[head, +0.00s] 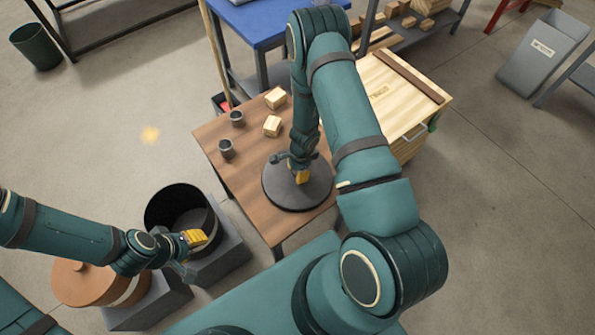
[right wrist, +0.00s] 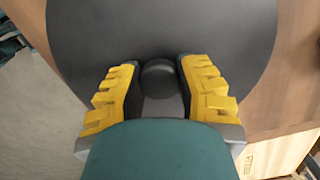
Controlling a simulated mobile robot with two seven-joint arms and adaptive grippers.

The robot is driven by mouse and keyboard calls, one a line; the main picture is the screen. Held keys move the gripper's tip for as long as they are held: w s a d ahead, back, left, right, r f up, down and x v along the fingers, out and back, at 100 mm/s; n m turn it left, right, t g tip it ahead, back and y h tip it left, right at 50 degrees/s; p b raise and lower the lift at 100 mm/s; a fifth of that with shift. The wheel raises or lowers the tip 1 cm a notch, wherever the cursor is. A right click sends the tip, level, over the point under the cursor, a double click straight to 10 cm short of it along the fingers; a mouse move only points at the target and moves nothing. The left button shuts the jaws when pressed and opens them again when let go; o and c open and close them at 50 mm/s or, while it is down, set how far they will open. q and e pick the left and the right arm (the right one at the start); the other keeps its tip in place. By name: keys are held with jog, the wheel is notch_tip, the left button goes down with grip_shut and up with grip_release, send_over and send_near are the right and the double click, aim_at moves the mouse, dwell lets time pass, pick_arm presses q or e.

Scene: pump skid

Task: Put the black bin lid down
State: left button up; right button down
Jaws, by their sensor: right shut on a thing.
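The black bin lid (head: 284,198) is a flat dark disc with a round knob. It lies level at the front part of the brown wooden table (head: 240,185); I cannot tell whether it touches the tabletop. My right gripper (head: 300,176) points down at its middle. In the right wrist view, the lid (right wrist: 90,25) fills most of the picture, and the gripper (right wrist: 158,70) is shut on its knob (right wrist: 158,80). The open black bin (head: 158,215) stands lower left of the table. My left gripper (head: 197,238) is beside the bin's rim; its opening is unclear.
Two dark cups (head: 226,149) and two wooden blocks (head: 272,126) stand on the table behind the lid. A wooden crate (head: 405,90) stands to the right. A brown lidded pot (head: 80,285) is at lower left. A blue table (head: 262,25) stands behind.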

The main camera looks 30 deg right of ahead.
jog(key=c, duration=0.6)
grip_release()
jog(key=shift+f, duration=0.1)
jog(key=shift+c, duration=0.2)
jog(key=shift+r, duration=0.2)
notch_tip(320, 180, up, 12)
jog(key=d+p, duration=0.1)
jog(key=p, duration=0.2)
jog(key=s+a+r+n+t+y, duration=0.1)
jog(key=s+a+n, duration=0.3)
jog(key=a+n, duration=0.4)
jog(key=s+a+r+n+y, duration=0.1)
jog(key=s+a+r+n, duration=0.1)
jog(key=s+a+n, duration=0.3)
jog(key=a+n, duration=0.4)
jog(key=a, duration=0.1)
jog(key=shift+a+r+n+t+y, duration=0.15)
jog(key=shift+r+n+t+y, duration=0.15)
jog(key=shift+t, duration=0.1)
